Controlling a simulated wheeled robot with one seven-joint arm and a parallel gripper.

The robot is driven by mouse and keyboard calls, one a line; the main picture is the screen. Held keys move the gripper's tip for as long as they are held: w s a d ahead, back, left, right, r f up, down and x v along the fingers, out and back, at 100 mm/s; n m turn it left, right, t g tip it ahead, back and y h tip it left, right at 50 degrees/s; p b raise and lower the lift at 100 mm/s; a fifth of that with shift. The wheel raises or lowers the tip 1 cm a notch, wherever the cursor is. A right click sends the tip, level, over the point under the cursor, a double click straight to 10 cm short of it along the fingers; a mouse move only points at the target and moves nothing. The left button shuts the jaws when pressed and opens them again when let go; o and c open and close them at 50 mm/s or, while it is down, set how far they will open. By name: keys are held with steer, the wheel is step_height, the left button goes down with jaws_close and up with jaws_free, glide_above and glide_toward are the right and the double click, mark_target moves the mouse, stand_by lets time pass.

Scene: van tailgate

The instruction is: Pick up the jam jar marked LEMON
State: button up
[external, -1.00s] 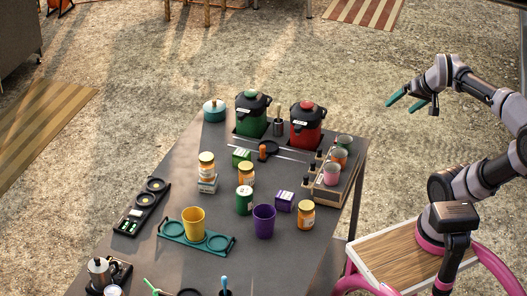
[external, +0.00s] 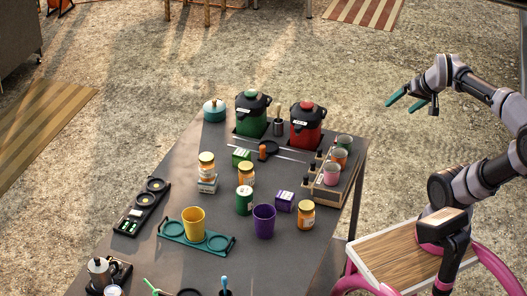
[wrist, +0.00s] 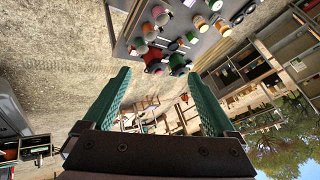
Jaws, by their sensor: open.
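One jar (external: 206,164) rests on a small box at the left. One jar (external: 246,174) stands in the middle beside a green box. One jar (external: 306,215) stands near the right edge, right of a purple cup. Their labels are too small to read, so I cannot tell which is marked LEMON. My gripper (external: 410,103), with green fingers, is open and empty in the air, right of the table and well away from the jars. Its fingers (wrist: 163,105) show spread apart in the wrist view.
Around the jars stand a purple cup (external: 264,221), a green can (external: 244,200), a purple box (external: 285,201) and a yellow cup (external: 194,223). A wooden rack (external: 333,193) with cups lines the right edge. Green (external: 251,115) and red (external: 306,127) pots stand at the back.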

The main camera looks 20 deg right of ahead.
stand_by(0.4)
steer(key=shift+o, duration=0.7)
